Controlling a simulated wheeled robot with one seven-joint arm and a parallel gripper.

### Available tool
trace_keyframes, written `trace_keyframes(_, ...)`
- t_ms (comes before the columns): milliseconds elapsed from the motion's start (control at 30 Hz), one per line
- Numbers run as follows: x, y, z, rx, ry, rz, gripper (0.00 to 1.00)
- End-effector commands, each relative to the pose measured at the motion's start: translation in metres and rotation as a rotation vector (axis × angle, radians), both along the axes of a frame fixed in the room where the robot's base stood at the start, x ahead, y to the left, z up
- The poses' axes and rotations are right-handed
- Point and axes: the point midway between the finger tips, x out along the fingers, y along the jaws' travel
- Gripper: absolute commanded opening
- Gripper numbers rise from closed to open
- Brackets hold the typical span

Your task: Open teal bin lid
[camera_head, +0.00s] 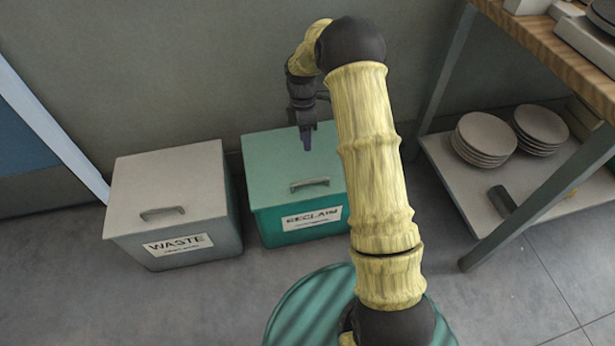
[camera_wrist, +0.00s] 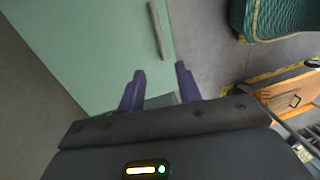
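The teal bin (camera_head: 270,228) stands on the floor against the wall, with a "RECLAIM" label on its front. Its lid (camera_head: 270,165) is down, with a grey bar handle (camera_head: 310,184) near the front edge. My gripper (camera_head: 306,142) is above the lid, behind the handle, pointing down. In the wrist view the purple fingers (camera_wrist: 160,80) are apart with nothing between them. The lid (camera_wrist: 95,45) fills the upper left there, and the handle (camera_wrist: 158,30) lies beyond the fingertips, not touched. My arm hides the bin's right side in the head view.
A grey "WASTE" bin (camera_head: 175,200) stands close on the left. On the right is a wooden-topped table (camera_head: 560,60) whose lower shelf (camera_head: 455,185) holds stacked plates (camera_head: 484,140) and a dark cylinder (camera_head: 502,200).

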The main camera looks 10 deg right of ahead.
Motion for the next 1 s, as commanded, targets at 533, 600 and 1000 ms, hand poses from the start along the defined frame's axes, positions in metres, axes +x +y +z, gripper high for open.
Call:
trace_keyframes(533, -0.02, 0.0, -0.1, -0.001, 0.002, 0.0, 0.34)
trace_keyframes(600, -0.022, 0.0, -0.112, 0.0, 0.003, 0.001, 0.34)
trace_keyframes(1000, -0.029, 0.0, -0.147, 0.0, 0.0, -0.001, 0.34)
